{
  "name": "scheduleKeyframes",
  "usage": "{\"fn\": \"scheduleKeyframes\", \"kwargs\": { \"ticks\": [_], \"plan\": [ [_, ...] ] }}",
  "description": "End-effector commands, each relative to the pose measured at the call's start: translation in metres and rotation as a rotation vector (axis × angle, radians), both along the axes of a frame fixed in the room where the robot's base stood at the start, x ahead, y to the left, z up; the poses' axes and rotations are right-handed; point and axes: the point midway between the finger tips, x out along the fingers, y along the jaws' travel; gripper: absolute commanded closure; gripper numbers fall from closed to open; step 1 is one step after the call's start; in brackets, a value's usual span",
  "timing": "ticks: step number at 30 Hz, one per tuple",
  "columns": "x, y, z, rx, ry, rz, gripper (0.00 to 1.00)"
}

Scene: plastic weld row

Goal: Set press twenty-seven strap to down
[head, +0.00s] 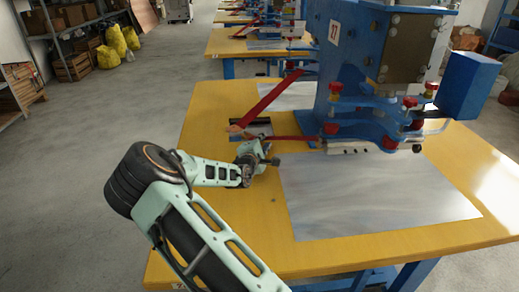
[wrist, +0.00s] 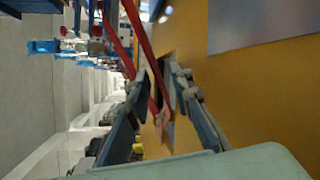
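The blue press (head: 365,60) with the number 27 label (head: 334,32) stands on the yellow table. A red strap (head: 275,97) slants down and left from its body to a tan end piece (head: 235,128) over a dark slot in the tabletop. A second red length (head: 283,138) runs from that end back to the press's lower part. My gripper (head: 266,157) is just in front of the lower red length. In the wrist view, my gripper's fingers (wrist: 158,85) are spread, with the red strap (wrist: 148,50) and its end showing between them, apparently beyond the fingertips. No grip on it shows.
A grey metal sheet (head: 370,200) lies on the yellow table (head: 215,235) right of my gripper. Red knobs and a blue box (head: 470,85) jut from the press. More press tables (head: 250,42) stand behind.

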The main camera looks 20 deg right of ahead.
Motion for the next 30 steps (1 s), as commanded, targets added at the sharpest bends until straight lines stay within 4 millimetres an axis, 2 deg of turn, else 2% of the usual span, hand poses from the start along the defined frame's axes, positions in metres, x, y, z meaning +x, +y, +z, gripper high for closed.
{"fn": "scheduleKeyframes", "kwargs": {
  "ticks": [6, 13, 19, 30],
  "plan": [
    [-0.036, 0.027, 0.008, 0.000, 0.003, 0.003, 0.80],
    [-0.063, 0.045, 0.015, 0.000, 0.002, 0.001, 0.80],
    [-0.074, 0.051, 0.017, -0.001, 0.003, 0.000, 0.80],
    [-0.075, 0.052, 0.018, 0.004, 0.002, -0.001, 0.80]
  ]
}}
